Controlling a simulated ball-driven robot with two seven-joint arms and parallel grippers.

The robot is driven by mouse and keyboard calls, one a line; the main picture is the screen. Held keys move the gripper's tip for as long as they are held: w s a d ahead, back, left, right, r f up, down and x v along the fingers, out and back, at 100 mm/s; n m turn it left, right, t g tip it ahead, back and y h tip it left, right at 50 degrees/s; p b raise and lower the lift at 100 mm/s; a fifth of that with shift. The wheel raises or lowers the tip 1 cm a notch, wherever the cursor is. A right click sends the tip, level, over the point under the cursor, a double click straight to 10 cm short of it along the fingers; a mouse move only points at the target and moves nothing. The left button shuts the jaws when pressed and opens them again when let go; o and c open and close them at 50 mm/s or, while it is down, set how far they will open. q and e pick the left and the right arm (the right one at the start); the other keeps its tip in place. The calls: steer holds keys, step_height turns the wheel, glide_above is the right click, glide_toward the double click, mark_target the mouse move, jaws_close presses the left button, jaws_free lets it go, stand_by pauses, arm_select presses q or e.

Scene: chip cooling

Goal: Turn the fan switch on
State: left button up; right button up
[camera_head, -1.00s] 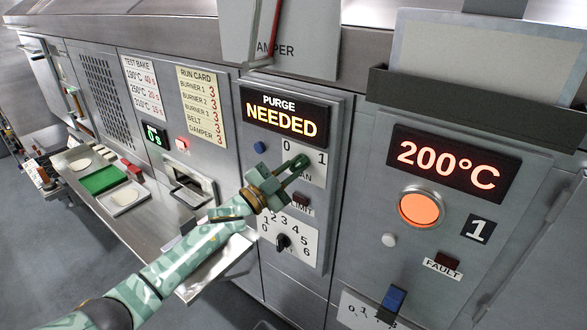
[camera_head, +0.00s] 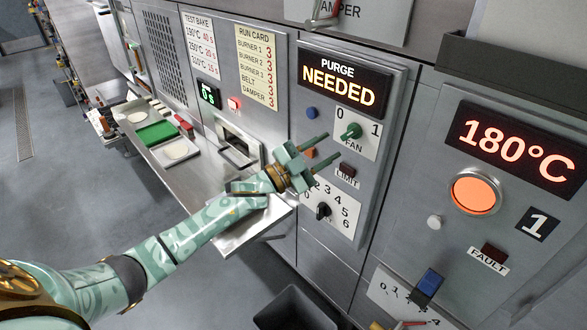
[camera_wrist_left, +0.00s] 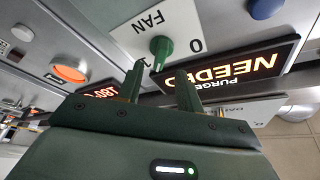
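The fan switch is a green knob (camera_head: 350,131) on a white plate marked 0, 1 and FAN (camera_head: 369,144). I cannot tell surely which mark it points at. My left gripper (camera_head: 334,145) is open and empty, its two fingers spread just in front of and below-left of the knob. In the left wrist view the knob (camera_wrist_left: 162,47) stands just beyond the fingertips (camera_wrist_left: 160,70), in line with the gap between them and not gripped. The sign above reads PURGE NEEDED (camera_head: 345,82). My right gripper is not in view.
A blue button (camera_head: 312,113), a dark LIMIT lamp (camera_head: 346,169) and a black numbered dial (camera_head: 323,211) crowd the same panel. A metal shelf (camera_head: 262,222) juts out below my forearm. A 180°C display (camera_head: 518,147) is at the right.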

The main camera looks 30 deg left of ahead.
arm_select(q)
steer(key=b+v, duration=0.1)
steer(key=v, duration=0.9)
steer(key=shift+a+b, duration=0.2)
steer(key=shift+b, duration=0.15)
steer(key=shift+f, duration=0.1)
